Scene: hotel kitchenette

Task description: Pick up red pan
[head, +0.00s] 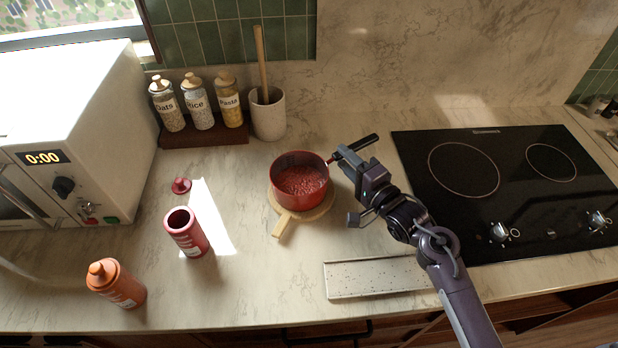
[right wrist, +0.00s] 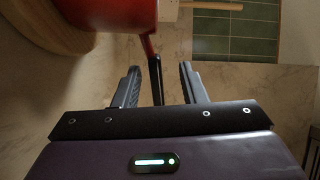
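The red pan (head: 300,190) stands upright on a round wooden board (head: 283,226) in the middle of the counter. Its inside is red and speckled. Its dark handle (head: 360,144) points right and back, toward the cooktop. My right gripper (head: 348,165) is at the handle, just right of the pan. In the right wrist view its two fingers (right wrist: 159,84) are apart, with the handle (right wrist: 155,73) between them, nearer the left finger. I cannot tell whether a finger touches it. The pan's red side (right wrist: 110,14) shows at the top. My left gripper is not in view.
A black cooktop (head: 515,185) is at the right. A speckled tray (head: 375,279) lies at the front, below my right arm. A dark red open canister (head: 186,232), its lid (head: 181,185) and an orange bottle (head: 116,283) stand left, near the microwave (head: 75,130). Jars (head: 198,103) stand behind.

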